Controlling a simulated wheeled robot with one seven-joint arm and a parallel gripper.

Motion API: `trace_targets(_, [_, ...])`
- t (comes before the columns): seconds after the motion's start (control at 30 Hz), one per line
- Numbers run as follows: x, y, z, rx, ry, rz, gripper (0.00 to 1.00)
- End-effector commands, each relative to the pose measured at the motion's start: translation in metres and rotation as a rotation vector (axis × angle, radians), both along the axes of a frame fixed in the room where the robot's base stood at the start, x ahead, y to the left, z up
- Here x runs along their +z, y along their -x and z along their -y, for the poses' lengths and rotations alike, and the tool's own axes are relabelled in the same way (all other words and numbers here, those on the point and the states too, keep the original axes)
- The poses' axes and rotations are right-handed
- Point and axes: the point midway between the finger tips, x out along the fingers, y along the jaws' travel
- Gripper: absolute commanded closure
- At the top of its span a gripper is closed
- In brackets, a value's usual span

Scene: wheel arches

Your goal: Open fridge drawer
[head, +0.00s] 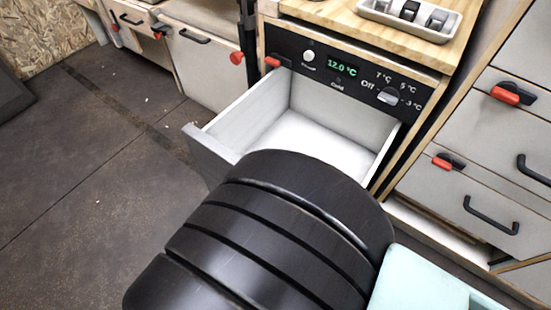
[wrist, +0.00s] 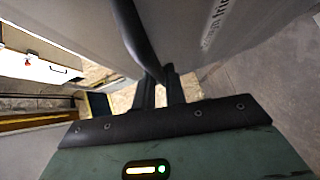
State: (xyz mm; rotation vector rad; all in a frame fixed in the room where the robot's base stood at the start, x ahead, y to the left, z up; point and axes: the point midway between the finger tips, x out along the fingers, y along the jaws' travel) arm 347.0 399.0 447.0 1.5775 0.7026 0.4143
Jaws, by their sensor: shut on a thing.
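The fridge drawer (head: 252,108) is pulled well out below the black control panel (head: 345,72), and its white inside looks empty. Its grey front is mostly hidden behind my dark arm in the head view. In the wrist view, the grey front with printed lettering (wrist: 190,42) fills the upper part. A black curved handle (wrist: 130,32) runs down along it to my gripper (wrist: 160,78). My gripper is shut on this handle. The head view hides the gripper and handle behind my arm.
The panel display reads 12.0 °C. A wooden counter (head: 340,28) with a tray (head: 412,18) is above. Grey cabinets with black handles (head: 490,215) stand at right, more (head: 205,65) at back left. The floor (head: 80,200) at left is mostly clear.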

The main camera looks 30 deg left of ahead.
Motion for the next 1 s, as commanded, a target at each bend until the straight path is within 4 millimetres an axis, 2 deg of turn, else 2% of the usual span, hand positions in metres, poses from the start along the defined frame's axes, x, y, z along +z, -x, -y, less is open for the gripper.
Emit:
trace_targets(0.2, [-0.001, 0.014, 0.000, -0.002, 0.005, 0.000, 1.00])
trace_targets(0.57, [-0.001, 0.015, 0.000, -0.002, 0.004, -0.001, 1.00])
trace_targets(0.6, [-0.002, 0.015, 0.000, -0.002, 0.004, -0.001, 0.79])
trace_targets(0.67, [-0.001, 0.015, 0.000, -0.002, 0.004, -0.001, 0.66])
trace_targets(1.0, [0.000, 0.014, -0.001, -0.002, 0.001, -0.001, 0.66])
